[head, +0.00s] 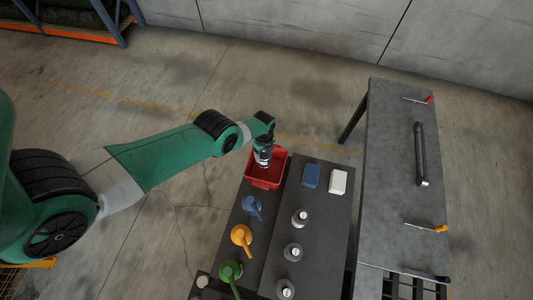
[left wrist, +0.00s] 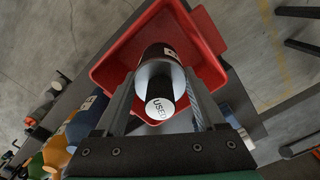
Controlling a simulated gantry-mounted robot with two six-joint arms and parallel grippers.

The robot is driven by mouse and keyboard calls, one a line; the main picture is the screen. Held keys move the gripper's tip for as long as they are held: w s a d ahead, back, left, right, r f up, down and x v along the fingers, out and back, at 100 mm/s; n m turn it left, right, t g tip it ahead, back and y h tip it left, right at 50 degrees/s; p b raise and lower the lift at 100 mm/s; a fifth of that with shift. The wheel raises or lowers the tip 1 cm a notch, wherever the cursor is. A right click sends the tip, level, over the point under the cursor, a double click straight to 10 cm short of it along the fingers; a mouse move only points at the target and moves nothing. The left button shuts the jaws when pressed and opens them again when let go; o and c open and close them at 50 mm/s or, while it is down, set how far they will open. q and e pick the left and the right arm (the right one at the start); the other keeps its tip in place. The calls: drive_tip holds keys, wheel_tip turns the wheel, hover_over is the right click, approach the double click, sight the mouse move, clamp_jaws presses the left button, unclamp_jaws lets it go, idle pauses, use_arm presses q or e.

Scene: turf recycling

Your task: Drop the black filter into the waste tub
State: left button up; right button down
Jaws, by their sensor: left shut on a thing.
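The black filter (left wrist: 167,103) shows end-on in the left wrist view, with a pale end marked "USED". My left gripper (left wrist: 160,110) is shut on it, one finger on either side. In the head view the gripper (head: 263,156) is over the red waste tub (head: 279,163) at the far end of the dark bench. The tub also shows in the left wrist view (left wrist: 108,68), its walls around the filter. I cannot tell how far the filter is above the tub's floor. My right gripper is not in view.
Blue (head: 252,206), orange (head: 241,235) and green (head: 230,270) vessels stand in a row nearer on the bench. Silver canisters (head: 299,217), a blue block (head: 311,175) and a white block (head: 338,181) are to the right.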

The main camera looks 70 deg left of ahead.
use_arm(q)
drive_tip(key=shift+f, duration=0.4)
drive_tip(key=shift+r, duration=0.1)
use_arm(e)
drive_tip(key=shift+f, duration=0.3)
use_arm(q)
drive_tip(key=o, duration=1.5)
